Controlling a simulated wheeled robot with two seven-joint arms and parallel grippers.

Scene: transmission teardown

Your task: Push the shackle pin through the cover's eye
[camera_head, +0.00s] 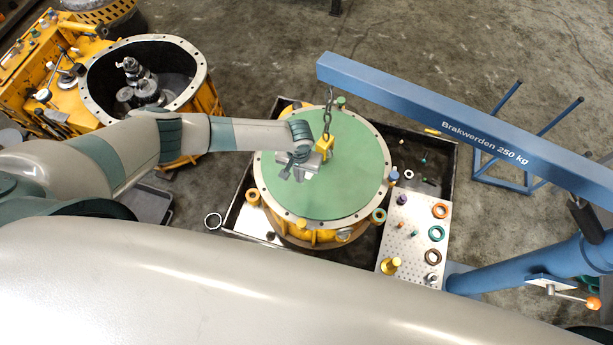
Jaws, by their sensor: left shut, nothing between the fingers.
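The cover (330,187) is a round green disc with a pale bolted rim, on a yellow housing in the middle of the view. A yellow shackle or hook block (324,145) hangs on a chain (328,110) at the cover's upper part. My left gripper (302,170) is shut and empty, over the cover just left of and below the yellow block. I cannot tell whether it touches the block. The shackle pin and the cover's eye are too small or hidden to make out. My right gripper is not in view.
A blue crane beam (450,115) crosses above from the right. A perforated plate (409,245) with rings and small parts lies right of the housing, in a dark tray (437,160). An open yellow housing (188,60) stands at upper left. The concrete floor behind is mostly clear.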

